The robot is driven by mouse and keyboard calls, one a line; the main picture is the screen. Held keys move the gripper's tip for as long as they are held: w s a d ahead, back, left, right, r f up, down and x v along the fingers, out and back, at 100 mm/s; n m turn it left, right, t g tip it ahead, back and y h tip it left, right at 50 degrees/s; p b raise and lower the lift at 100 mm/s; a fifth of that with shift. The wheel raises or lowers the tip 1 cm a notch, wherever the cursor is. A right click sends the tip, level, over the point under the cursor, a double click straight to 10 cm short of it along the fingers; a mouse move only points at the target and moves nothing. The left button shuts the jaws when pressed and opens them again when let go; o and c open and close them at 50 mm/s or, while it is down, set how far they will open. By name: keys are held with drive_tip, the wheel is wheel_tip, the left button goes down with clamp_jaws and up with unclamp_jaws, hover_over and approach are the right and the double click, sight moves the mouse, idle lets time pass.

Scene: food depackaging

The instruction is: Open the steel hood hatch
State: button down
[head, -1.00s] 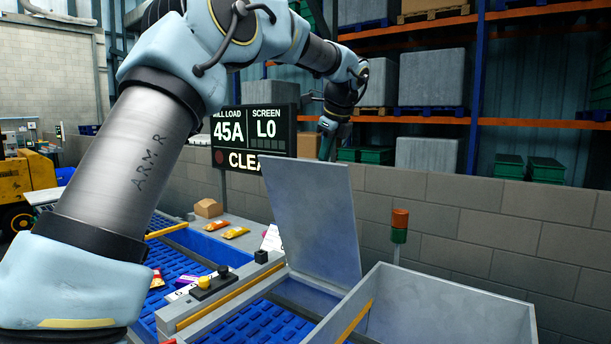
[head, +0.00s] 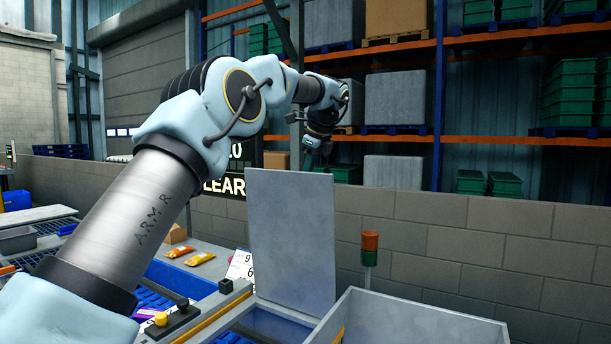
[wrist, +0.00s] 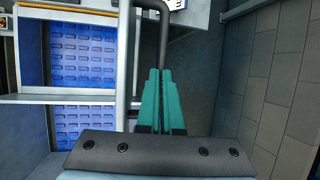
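The steel hood hatch (head: 291,245) is a flat grey plate standing nearly upright beside an open grey steel bin, in the head view. My gripper (head: 313,158) is at its top edge, on the far side, partly hidden by the plate. In the wrist view the teal fingers of my gripper (wrist: 158,72) are close together at the dark bent handle bar (wrist: 163,35). They look closed around the bar, though the contact is small in view. The hatch shows edge-on in the wrist view as a pale vertical strip (wrist: 125,60).
The open steel bin (head: 425,312) is at the front right, with a red and green signal light (head: 369,255) behind it. A control box with a yellow button (head: 161,319) and orange packets (head: 199,259) are to the left. A block wall (head: 480,245) runs behind.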

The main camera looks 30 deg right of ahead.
drive_tip(key=c, duration=0.8)
unclamp_jaws()
wheel_tip(320, 180, down, 3)
drive_tip(key=shift+s+f+g, duration=0.15)
drive_tip(key=shift+g, duration=0.15)
drive_tip(key=shift+c, duration=0.2)
drive_tip(key=w+v, duration=0.1)
drive_tip(key=v, duration=1.2)
drive_tip(key=shift+s+r, duration=0.15)
drive_tip(key=shift+r, duration=0.25)
